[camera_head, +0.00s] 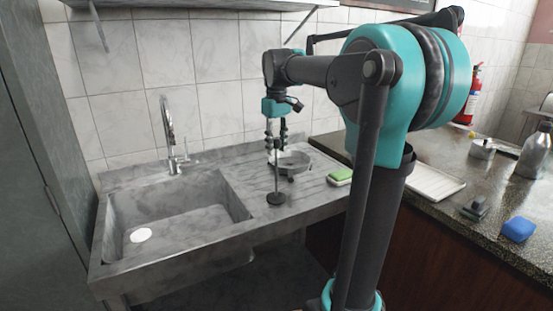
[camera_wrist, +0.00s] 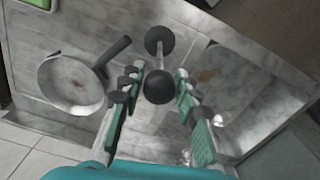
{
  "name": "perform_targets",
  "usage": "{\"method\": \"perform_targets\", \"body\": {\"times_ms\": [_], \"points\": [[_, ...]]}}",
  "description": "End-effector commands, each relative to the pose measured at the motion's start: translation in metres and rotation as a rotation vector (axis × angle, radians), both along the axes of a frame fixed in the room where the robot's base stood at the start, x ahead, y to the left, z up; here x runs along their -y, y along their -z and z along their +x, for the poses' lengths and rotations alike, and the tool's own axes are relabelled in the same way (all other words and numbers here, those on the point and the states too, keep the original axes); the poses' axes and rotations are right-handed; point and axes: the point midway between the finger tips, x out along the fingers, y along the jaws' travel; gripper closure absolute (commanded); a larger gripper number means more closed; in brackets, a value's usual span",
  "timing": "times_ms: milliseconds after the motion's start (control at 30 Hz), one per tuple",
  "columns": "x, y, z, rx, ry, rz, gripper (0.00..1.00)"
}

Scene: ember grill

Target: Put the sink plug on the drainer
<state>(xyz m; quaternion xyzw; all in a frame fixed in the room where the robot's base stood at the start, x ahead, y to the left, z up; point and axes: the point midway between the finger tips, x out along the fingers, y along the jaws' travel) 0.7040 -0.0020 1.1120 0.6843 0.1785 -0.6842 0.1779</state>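The sink plug (camera_head: 275,198) is a dark disc with a thin upright rod; in the wrist view its disc (camera_wrist: 158,40) and a round dark knob (camera_wrist: 158,88) show at the two ends of the rod. My gripper (camera_head: 276,142) is above the drainer, pointing down around the rod's upper part. In the wrist view my gripper's fingers (camera_wrist: 160,80) stand apart on both sides of the knob, with visible gaps.
A grey pan (camera_head: 291,163) sits on the drainer close behind my gripper; its handle (camera_wrist: 112,52) reaches towards the plug. A green and white sponge (camera_head: 340,177) lies to the right. The sink basin (camera_head: 185,215) and tap (camera_head: 170,135) are to the left.

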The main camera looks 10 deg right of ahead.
Motion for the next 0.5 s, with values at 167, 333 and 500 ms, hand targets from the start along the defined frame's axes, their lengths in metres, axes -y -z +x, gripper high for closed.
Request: {"method": "perform_targets", "body": {"times_ms": [167, 333, 500], "points": [[0.000, -0.035, 0.000, 0.000, 0.000, 0.000, 0.68], [0.000, -0.054, 0.000, 0.000, 0.000, 0.000, 0.68], [0.000, -0.061, 0.000, 0.000, 0.000, 0.000, 0.68]]}}
